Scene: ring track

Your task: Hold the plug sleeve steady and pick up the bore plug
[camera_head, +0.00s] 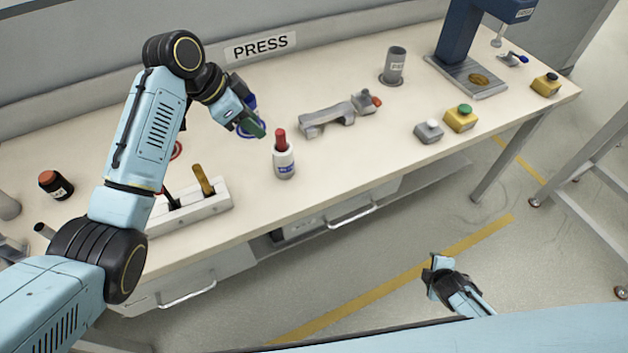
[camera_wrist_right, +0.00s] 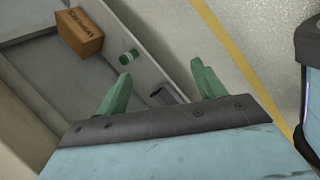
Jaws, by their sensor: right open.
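I cannot make out for certain which thing is the plug sleeve or the bore plug. A pale rack block (camera_head: 215,204) on the bench holds a tan handle (camera_head: 203,180) and a dark one, both upright. My left gripper (camera_head: 254,128) is low over the bench, left of and behind a red-capped white bottle (camera_head: 284,162). Its green fingertips overlap a blue ring-like thing, and whether they grip it is unclear. My right gripper (camera_head: 438,266) is in front of the bench, over the floor. The right wrist view shows it open (camera_wrist_right: 160,78), with nothing between the fingers.
A grey fixture (camera_head: 327,120), a grey cup (camera_head: 394,65), a blue press (camera_head: 458,40) and yellow button boxes (camera_head: 461,118) stand on the bench. A dark jar (camera_head: 56,185) is at left. A brown box (camera_wrist_right: 80,32) and green cylinder (camera_wrist_right: 129,57) show in the right wrist view.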

